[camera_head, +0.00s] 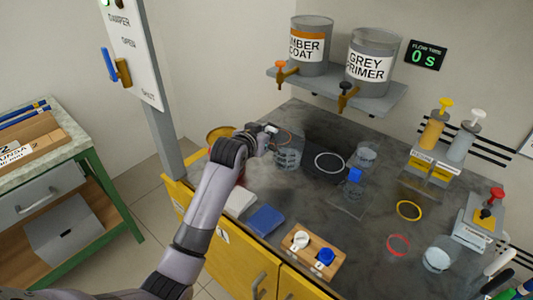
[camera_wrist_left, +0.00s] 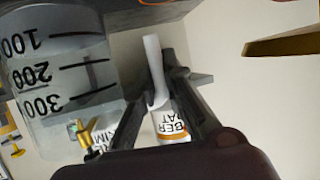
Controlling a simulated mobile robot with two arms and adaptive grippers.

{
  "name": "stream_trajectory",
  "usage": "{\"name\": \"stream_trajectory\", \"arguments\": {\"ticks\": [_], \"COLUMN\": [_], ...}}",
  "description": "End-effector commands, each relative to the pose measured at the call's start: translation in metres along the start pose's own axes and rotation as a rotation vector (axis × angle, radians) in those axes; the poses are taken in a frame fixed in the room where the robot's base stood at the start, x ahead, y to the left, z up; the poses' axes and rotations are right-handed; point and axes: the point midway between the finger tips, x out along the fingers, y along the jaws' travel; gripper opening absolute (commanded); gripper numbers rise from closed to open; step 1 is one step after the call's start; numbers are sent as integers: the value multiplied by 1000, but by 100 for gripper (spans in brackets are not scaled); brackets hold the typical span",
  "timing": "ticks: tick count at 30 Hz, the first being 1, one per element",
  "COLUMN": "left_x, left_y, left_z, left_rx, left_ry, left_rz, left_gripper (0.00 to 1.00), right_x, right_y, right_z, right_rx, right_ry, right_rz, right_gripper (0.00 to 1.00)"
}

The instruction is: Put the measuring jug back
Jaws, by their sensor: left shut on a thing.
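The measuring jug (camera_head: 287,156) is a clear grey vessel with dark graduation lines, toward the back left of the dark worktop. In the left wrist view the jug (camera_wrist_left: 62,85) fills the left side, with marks 100, 200 and 300. My left gripper (camera_head: 268,138) is at the jug's upper left. It is shut on the jug's pale handle (camera_wrist_left: 155,72), which shows between the fingers. I cannot tell whether the jug touches the surface. A white ring (camera_head: 330,163) is marked on a black area right of the jug. My right gripper is not in view.
A clear beaker (camera_head: 366,155) and a blue-topped item (camera_head: 354,176) stand right of the ring. Paint tanks (camera_head: 368,63) with taps sit on a shelf (camera_head: 330,88) above the worktop. Yellow (camera_head: 409,210) and red (camera_head: 398,246) rings and a wooden block (camera_head: 312,256) lie nearer.

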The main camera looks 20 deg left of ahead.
Motion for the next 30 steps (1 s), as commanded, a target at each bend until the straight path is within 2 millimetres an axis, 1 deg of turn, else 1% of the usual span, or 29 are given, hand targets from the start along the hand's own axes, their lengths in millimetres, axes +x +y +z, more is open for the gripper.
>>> {"name": "stream_trajectory", "arguments": {"ticks": [1, 3, 8, 12, 15, 18, 25, 29, 30], "left_x": [4, 8, 12, 20, 25, 27, 27, 29, 29], "left_y": [0, 0, 0, 0, 0, 0, 0, 0, 0], "left_z": [10, 19, 29, 50, 61, 66, 66, 70, 70], "left_rx": [-2, -2, -2, -2, -2, -2, -1, -1, -1], "left_ry": [-1, 1, 2, -1, 1, 3, 4, 2, 1], "left_rz": [0, 0, 0, 1, 1, 0, 0, 1, 0], "left_gripper": [0, 0, 0, 0, 0, 0, 0, 0, 12], "right_x": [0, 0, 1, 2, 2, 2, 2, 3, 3], "right_y": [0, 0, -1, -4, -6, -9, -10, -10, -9], "right_z": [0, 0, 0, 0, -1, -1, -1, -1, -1], "right_rx": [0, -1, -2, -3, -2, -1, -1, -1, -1], "right_ry": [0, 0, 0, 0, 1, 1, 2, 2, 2], "right_rz": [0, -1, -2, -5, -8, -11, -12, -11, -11], "right_gripper": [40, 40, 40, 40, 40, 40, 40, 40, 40]}}
